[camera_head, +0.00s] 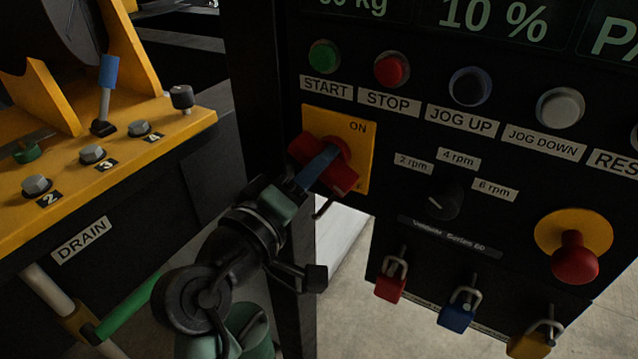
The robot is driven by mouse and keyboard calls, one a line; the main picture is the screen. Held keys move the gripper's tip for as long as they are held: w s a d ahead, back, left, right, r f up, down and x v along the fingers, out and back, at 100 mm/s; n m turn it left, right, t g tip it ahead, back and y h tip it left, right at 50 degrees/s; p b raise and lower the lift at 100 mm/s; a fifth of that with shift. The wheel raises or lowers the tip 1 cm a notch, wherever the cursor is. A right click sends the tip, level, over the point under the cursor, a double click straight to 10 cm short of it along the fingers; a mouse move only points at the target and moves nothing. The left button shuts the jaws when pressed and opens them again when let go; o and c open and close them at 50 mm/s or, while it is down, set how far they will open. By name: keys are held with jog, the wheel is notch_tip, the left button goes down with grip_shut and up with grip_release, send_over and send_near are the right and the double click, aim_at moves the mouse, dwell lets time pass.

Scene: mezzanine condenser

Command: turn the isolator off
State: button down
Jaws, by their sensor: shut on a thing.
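The isolator is a red rotary handle (342,180) on a yellow plate (357,137) at the left of the black control panel. My gripper (321,166) reaches up from the lower left and is shut on the handle. One bluish finger lies across the handle's front; the other finger is hard to make out.
START (324,57) and STOP (392,69) buttons sit just above the plate. A speed selector knob (444,201) is to the right, with a red emergency button (575,258) beyond it. Padlocks (391,282) hang below. A yellow machine bed (110,160) with bolts stands at left.

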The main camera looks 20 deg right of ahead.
jog(key=shift+f+m+b, duration=0.1)
jog(key=shift+m+b, duration=1.35)
jog(key=shift+m, duration=0.05)
jog(key=c, duration=0.6)
grip_release()
jog(key=shift+c, duration=0.2)
jog(key=shift+s+a, duration=0.1)
jog(key=b+v, duration=0.2)
jog(key=v, duration=1)
jog(key=shift+s+a+b, duration=0.3)
